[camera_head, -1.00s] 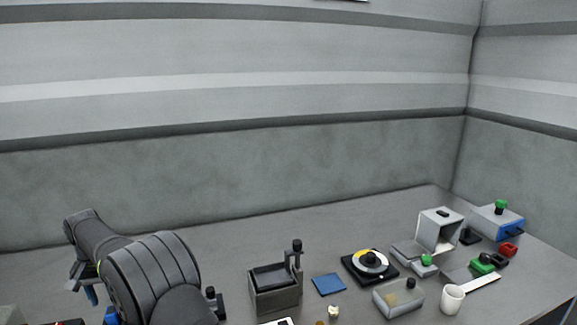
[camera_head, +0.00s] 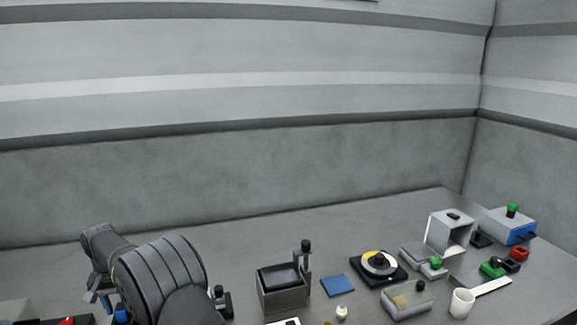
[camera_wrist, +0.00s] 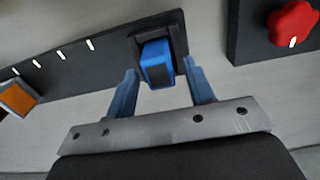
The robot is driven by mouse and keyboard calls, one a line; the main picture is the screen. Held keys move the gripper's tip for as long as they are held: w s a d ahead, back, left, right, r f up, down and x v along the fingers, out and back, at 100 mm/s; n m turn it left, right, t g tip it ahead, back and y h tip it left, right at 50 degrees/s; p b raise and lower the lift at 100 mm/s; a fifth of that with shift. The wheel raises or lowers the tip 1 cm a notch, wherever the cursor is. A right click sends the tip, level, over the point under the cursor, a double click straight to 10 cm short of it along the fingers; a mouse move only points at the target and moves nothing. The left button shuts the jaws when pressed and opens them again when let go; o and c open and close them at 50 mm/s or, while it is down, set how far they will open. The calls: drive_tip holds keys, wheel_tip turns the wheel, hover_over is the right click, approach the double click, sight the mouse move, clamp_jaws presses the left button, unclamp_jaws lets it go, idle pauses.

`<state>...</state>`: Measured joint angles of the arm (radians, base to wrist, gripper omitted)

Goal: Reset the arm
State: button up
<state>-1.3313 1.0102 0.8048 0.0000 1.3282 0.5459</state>
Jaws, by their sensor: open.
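My gripper (camera_wrist: 160,92) shows in the wrist view with its two blue fingers spread apart. It is open. A blue block-shaped part (camera_wrist: 157,62) in a dark holder appears between the fingertips in the picture; I cannot tell whether the fingers touch it. In the head view my arm is at the lower left, and a fingertip of my gripper (camera_head: 97,298) shows beneath its wrist. A blue part (camera_head: 121,314) stands just right of it, partly hidden by my arm.
In the wrist view a red knob (camera_wrist: 291,22) sits on a dark panel, with an orange button (camera_wrist: 17,98) at left. In the head view a grey bin (camera_head: 283,290), a blue pad (camera_head: 337,286), a reel (camera_head: 379,264) and a white cup (camera_head: 461,303) stand to the right.

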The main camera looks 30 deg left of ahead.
drive_tip(key=r, duration=0.3)
drive_tip(key=shift+w+d+r, duration=0.25)
drive_tip(key=shift+w+r, duration=0.05)
drive_tip(key=w+d+r, duration=0.7)
drive_tip(key=w+d, duration=0.1)
drive_tip(key=s+d+f, duration=0.2)
drive_tip(key=s+d, duration=0.2)
drive_tip(key=d, duration=0.4)
drive_tip(key=s+d+f, duration=0.2)
drive_tip(key=s+d, duration=0.2)
drive_tip(key=d, duration=0.4)
wheel_tip(320, 180, down, 10)
drive_tip(key=shift+w+r, duration=0.1)
drive_tip(key=shift+r, duration=0.1)
